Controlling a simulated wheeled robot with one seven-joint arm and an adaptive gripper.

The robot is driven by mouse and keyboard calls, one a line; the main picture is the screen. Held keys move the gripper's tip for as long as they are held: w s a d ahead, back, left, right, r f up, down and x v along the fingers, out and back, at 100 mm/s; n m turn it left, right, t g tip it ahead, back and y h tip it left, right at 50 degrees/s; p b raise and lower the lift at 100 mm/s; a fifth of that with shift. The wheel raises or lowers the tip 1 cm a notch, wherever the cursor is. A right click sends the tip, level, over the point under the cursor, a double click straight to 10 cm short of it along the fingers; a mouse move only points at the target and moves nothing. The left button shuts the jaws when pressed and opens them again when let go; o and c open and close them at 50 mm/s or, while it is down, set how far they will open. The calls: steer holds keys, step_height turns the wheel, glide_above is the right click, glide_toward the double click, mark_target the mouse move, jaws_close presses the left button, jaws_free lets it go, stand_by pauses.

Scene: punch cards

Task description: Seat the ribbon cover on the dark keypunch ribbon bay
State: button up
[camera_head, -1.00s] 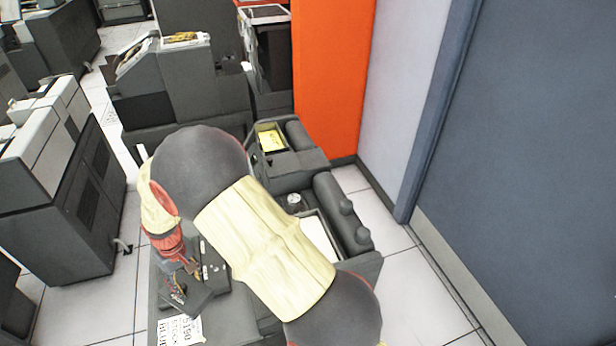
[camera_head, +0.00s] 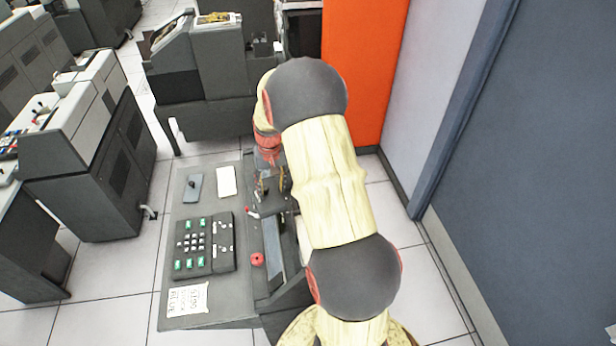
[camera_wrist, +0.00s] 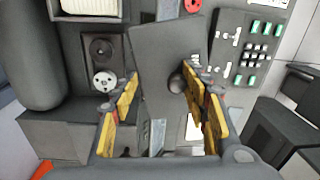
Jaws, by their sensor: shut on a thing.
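The ribbon cover (camera_wrist: 160,55) is a flat dark grey plate with a round dark knob, seen in the wrist view. My gripper (camera_wrist: 157,88) has yellow fingers and is shut on the cover near the knob. It also shows in the head view (camera_head: 272,187), held over the desk. The ribbon bay (camera_wrist: 90,62) is a dark recess with one dark and one white-topped spool, left of the cover in the wrist view. The cover is apart from it and slightly tilted in that picture. In the head view my arm hides the bay.
A keypad (camera_head: 205,243) with green keys lies on the desk to the left. Grey machines stand at the back and left. An orange panel (camera_head: 365,75) stands behind.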

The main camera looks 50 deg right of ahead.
steer(key=s+d+r+m+p, duration=0.25)
steer(key=s+d, duration=0.25)
steer(key=d, duration=0.3)
steer(key=shift+s+d+f+b, duration=0.25)
steer(key=shift+d+f+b, duration=0.3)
steer(key=shift+f, duration=0.65)
steer(key=shift+s+d+f+b, duration=0.35)
steer(key=shift+d+f, duration=0.2)
steer(key=shift+f, duration=0.65)
steer(key=shift+s+d+f+b, duration=0.2)
steer(key=shift+d+f+b, duration=0.35)
steer(key=shift+f, duration=0.65)
steer(key=shift+f+b, duration=0.9)
steer(key=shift+f, duration=0.75)
steer(key=o, duration=1.3)
steer(key=shift+a, duration=0.1)
steer(key=o, duration=0.4)
